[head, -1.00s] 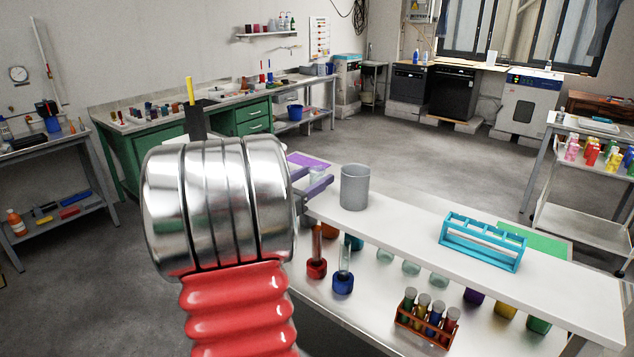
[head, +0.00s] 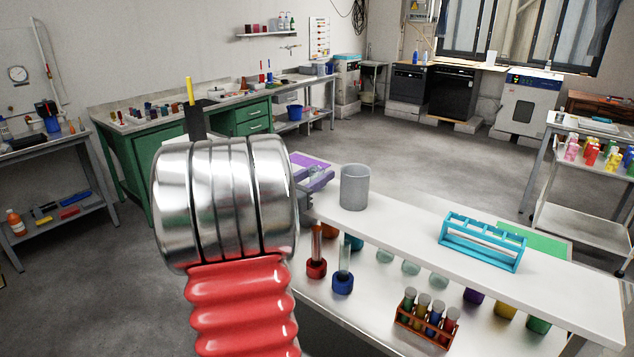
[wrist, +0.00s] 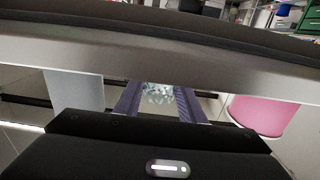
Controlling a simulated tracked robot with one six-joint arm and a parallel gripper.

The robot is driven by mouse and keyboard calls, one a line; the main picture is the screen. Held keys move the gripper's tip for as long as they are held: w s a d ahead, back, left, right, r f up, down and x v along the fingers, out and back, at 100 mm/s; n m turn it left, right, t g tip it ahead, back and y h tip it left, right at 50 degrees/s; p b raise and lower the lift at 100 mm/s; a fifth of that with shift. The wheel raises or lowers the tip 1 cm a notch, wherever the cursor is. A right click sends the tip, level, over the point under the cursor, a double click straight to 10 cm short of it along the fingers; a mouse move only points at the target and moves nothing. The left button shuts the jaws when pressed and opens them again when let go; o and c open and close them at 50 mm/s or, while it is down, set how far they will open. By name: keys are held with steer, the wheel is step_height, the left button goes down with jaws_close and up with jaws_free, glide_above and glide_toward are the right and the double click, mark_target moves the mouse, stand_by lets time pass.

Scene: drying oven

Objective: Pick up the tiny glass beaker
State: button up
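The tiny glass beaker (wrist: 158,94) is clear and shows between my two purple fingers in the wrist view. In the head view it is a faint clear shape (head: 317,171) at the left end of the white table, partly hidden by a finger. My gripper (wrist: 158,100) has one finger on each side of the beaker, with the fingers apart; whether they touch the glass is hard to tell. In the head view my gripper (head: 317,180) shows just past the silver arm link, which hides much of it.
A grey cup (head: 355,187) stands close to the right of my gripper. A blue rack (head: 483,242) stands further right on the white table top (head: 410,216). A pink container (wrist: 262,115) is on the right in the wrist view. Flasks and tubes stand on the lower shelf.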

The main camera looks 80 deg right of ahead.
steer(key=c, duration=0.7)
steer(key=shift+r, duration=0.15)
step_height(320, 180, up, 10)
steer(key=shift+f, duration=0.1)
stand_by(1.1)
